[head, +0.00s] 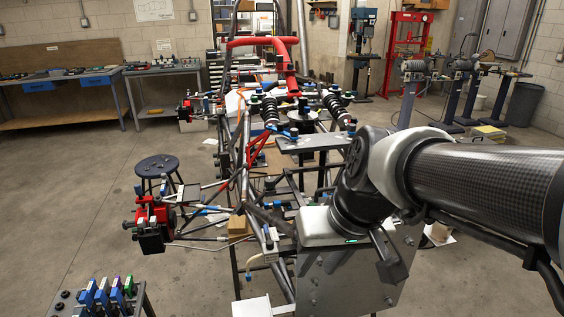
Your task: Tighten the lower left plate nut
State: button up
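A grey metal plate (345,285) stands upright at the near end of the tube chassis (240,180), right of the picture's middle. Small nuts or bolt heads show near its corners. The lower left plate nut (313,301) is a small spot close to the plate's left edge, and its tightness cannot be seen. My arm reaches in from the right, and its wrist covers the plate's upper part. A dark piece at the arm's end, seemingly my gripper (388,265), hangs in front of the plate's right half. Its fingers cannot be told apart, and I see nothing clearly held.
A cart (65,303) with blue, green and purple-topped tools stands at the lower left. A round stool (157,166) stands left of the chassis. Red brake parts (152,222) stick out leftward from the frame. Workbenches line the back wall. The floor at left is open.

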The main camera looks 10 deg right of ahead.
jog(key=w+d+f+m+g+y+b, duration=0.2)
jog(key=d+f+m+g+y, duration=0.3)
jog(key=f, duration=0.7)
jog(key=m+t+h+b, duration=0.5)
jog(key=m+t, duration=1.4)
jog(key=m, duration=0.5)
send_near(390, 302)
jog(key=w+f, duration=0.1)
jog(key=w, duration=0.6)
jog(key=shift+w+a+m+h+b, duration=0.25)
jog(key=shift+w+m+h+b, duration=0.05)
jog(key=shift+w, duration=0.05)
jog(key=shift+c, duration=0.2)
grip_shut()
